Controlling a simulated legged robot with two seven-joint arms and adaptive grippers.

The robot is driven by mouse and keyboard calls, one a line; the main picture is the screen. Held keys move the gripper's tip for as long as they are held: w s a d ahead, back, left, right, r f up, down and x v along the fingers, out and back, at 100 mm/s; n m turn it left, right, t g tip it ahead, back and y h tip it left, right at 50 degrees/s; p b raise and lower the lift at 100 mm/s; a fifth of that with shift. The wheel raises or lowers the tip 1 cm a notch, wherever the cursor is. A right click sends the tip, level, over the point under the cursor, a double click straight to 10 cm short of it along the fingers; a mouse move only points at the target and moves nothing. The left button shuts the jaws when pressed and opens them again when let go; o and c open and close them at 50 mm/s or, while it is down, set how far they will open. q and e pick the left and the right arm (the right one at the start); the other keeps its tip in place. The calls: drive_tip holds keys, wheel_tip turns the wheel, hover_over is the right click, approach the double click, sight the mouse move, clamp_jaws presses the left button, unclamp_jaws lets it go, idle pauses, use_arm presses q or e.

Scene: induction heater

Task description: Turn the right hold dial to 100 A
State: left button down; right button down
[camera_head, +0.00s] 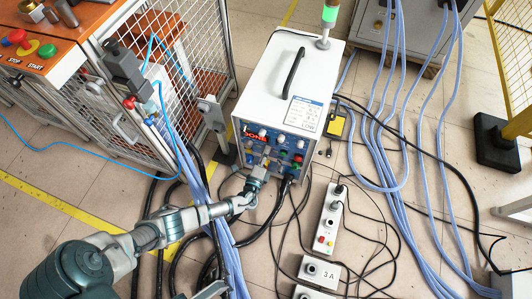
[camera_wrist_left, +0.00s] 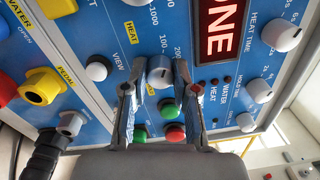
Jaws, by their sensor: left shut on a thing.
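The white heater box (camera_head: 285,85) stands on the floor with its blue control panel (camera_head: 244,143) facing my left arm. My left gripper (camera_head: 262,165) is at the panel. In the left wrist view, my left gripper (camera_wrist_left: 155,80) has one finger on each side of a grey dial (camera_wrist_left: 159,72) and is shut on it. The numbers 100 and 200 are printed beside this dial, partly hidden. Its exact setting is hard to read.
Other grey dials, such as the heat time dial (camera_wrist_left: 282,36), sit nearby. A green button (camera_wrist_left: 168,110), a red button (camera_wrist_left: 175,132) and a yellow socket (camera_wrist_left: 40,87) are close to the fingers. Cables and a power strip (camera_head: 328,220) lie on the floor.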

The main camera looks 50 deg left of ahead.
use_arm(q)
drive_tip(key=shift+s+a+f+n, duration=0.25)
drive_tip(key=shift+a+f+n, duration=0.05)
drive_tip(key=shift+n, duration=0.2)
drive_tip(key=c, duration=0.9)
unclamp_jaws()
drive_tip(key=shift+w, duration=0.1)
drive_tip(key=v, duration=1.2)
drive_tip(key=shift+d, duration=0.1)
